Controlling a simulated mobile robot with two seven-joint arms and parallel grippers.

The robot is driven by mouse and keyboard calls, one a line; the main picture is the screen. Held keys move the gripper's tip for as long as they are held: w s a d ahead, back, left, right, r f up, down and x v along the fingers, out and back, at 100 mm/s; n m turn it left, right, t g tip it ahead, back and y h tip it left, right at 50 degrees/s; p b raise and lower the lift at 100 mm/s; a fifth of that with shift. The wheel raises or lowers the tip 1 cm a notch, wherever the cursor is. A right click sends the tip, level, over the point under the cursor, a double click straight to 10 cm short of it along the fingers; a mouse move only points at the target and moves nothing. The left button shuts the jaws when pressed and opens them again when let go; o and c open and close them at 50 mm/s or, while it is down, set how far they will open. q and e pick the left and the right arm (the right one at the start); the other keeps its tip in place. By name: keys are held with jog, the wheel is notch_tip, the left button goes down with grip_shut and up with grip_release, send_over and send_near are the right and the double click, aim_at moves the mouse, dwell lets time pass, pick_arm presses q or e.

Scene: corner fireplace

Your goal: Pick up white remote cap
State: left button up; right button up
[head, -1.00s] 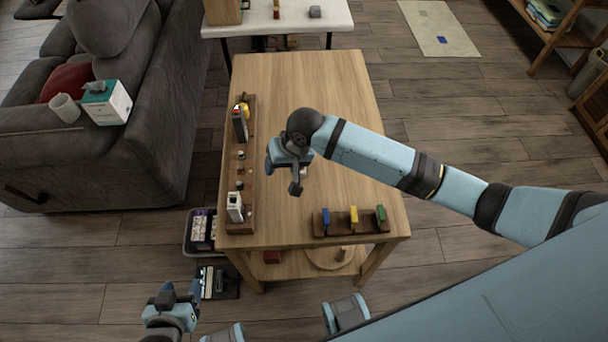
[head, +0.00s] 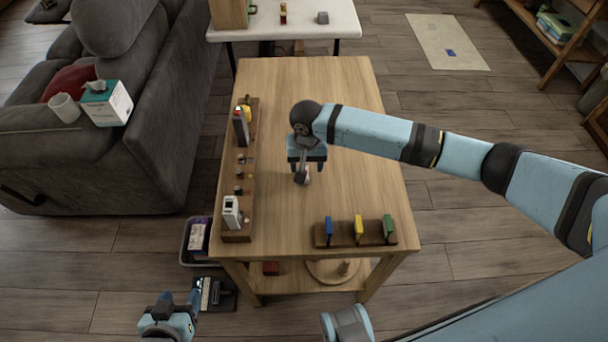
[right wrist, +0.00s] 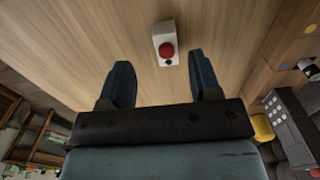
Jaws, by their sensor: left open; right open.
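A small white block with a round red top (right wrist: 166,43) lies on the wooden table in the right wrist view. It may be the white remote cap, but I cannot be sure. My right gripper (right wrist: 160,78) is open and empty, pointing at the block, which shows just beyond the fingertips, nearer the right finger. In the head view my right gripper (head: 306,166) hangs over the middle of the table and largely hides the block. A white device (head: 231,212) stands on the left rack's near end. My left gripper (head: 180,298) is open and empty, low beside the table.
A long wooden rack (head: 236,178) with a grey remote (head: 241,126) and small items runs along the table's (head: 350,100) left edge. A short rack (head: 373,244) at the near right holds blue, yellow and green pieces. The table's far and right parts are clear.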

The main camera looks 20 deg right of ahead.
jog(key=f, duration=0.3)
jog(key=a+f, duration=0.1)
jog(key=shift+s+f+b, duration=0.15)
jog(key=shift+s+b, duration=0.25)
jog(key=shift+f, duration=0.5)
jog(key=c, duration=0.9)
